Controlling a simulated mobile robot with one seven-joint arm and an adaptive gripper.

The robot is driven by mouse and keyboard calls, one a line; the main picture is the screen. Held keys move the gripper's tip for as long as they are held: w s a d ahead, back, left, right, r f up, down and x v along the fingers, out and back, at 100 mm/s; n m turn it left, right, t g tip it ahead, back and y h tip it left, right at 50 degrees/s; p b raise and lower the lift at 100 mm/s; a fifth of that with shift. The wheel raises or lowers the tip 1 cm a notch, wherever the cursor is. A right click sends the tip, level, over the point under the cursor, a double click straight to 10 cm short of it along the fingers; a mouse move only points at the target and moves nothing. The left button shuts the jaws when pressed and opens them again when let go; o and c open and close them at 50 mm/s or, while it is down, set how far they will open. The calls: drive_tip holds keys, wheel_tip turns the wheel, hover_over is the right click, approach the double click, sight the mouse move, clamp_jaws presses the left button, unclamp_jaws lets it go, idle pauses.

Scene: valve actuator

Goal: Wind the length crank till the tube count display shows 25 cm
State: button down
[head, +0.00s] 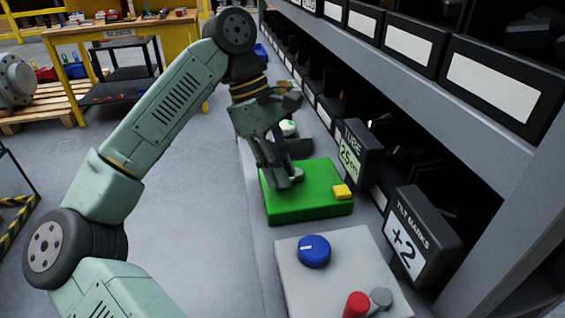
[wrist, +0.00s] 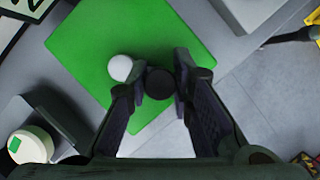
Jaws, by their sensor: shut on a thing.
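The green crank box (head: 310,205) sits on the ledge in front of the shelf, and fills the upper middle of the wrist view (wrist: 170,35). The tube display (head: 350,155) behind it reads "25 cm". My gripper (head: 287,178) is down over the green box. In the wrist view its fingers (wrist: 158,80) are shut on the dark round crank handle (wrist: 159,84). A pale round cap (wrist: 120,68) shows beside the left finger on the green surface; it may be the crank's hub. The crank arm is mostly hidden by my fingers.
A yellow block (head: 342,191) is on the green box. A grey box (head: 335,265) in front bears a blue knob (head: 314,251) and a red knob (head: 356,305). The tilt marks display (head: 407,247) reads "+2". A white-and-green knob (head: 288,127) stands beyond my gripper.

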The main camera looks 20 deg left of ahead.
idle(0.4)
drive_tip(key=c, duration=1.4)
unclamp_jaws()
drive_tip(key=shift+v, duration=3.8)
